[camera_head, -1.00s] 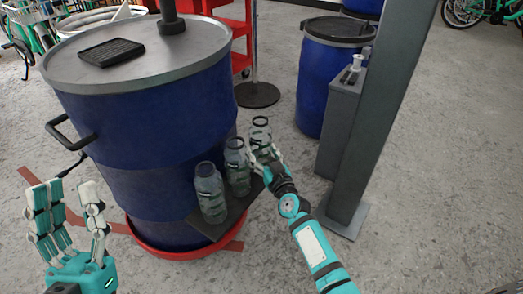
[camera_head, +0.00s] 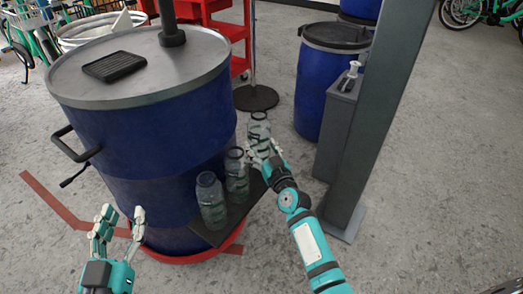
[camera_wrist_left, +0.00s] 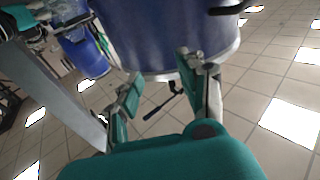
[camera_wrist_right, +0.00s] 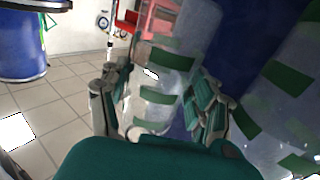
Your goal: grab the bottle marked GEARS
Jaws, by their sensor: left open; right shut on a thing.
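Three clear bottles with dark caps or rims are beside the blue drum. The left bottle (camera_head: 212,203) and the middle bottle (camera_head: 237,178) stand on a small dark shelf (camera_head: 236,217) at the drum's side. My right gripper (camera_head: 265,155) is shut on the far right bottle (camera_head: 259,128). In the right wrist view this bottle (camera_wrist_right: 160,85) is between the fingers, with green bands on it. I cannot read any marking, GEARS included. My left gripper (camera_head: 120,214) is open and empty in front of the drum; it also shows in the left wrist view (camera_wrist_left: 158,72).
The large blue drum (camera_head: 145,130) has a grey lid and a side handle. A grey post (camera_head: 375,120) and a grey box (camera_head: 338,125) stand right of my right arm. Another blue barrel (camera_head: 325,85) stands behind. Floor at the front is clear.

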